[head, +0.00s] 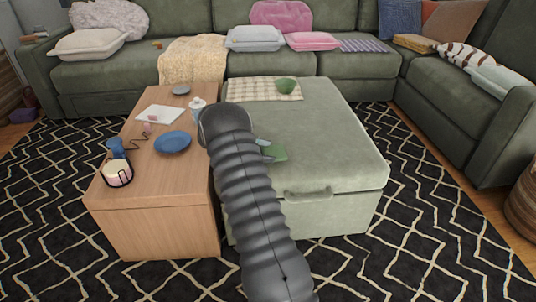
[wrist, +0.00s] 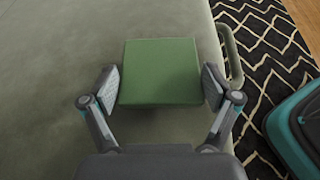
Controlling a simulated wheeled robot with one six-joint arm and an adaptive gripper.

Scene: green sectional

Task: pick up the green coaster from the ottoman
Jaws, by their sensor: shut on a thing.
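The green coaster (wrist: 160,68) is a flat square between the two fingers of my gripper (wrist: 161,86) in the wrist view. The fingers are shut on its left and right sides. In the head view the coaster (head: 277,153) shows just right of my arm, over the front part of the pale green ottoman (head: 330,130). A bit of my gripper (head: 264,146) shows beside it, with the rest hidden behind my arm. I cannot tell whether the coaster touches the ottoman top.
A wooden table (head: 150,195) stands against the ottoman's left side, with a blue plate (head: 173,142), a candle (head: 117,173) and other items. A green bowl (head: 285,85) sits on a checked cloth (head: 255,90) at the ottoman's back. The ottoman's right side is clear.

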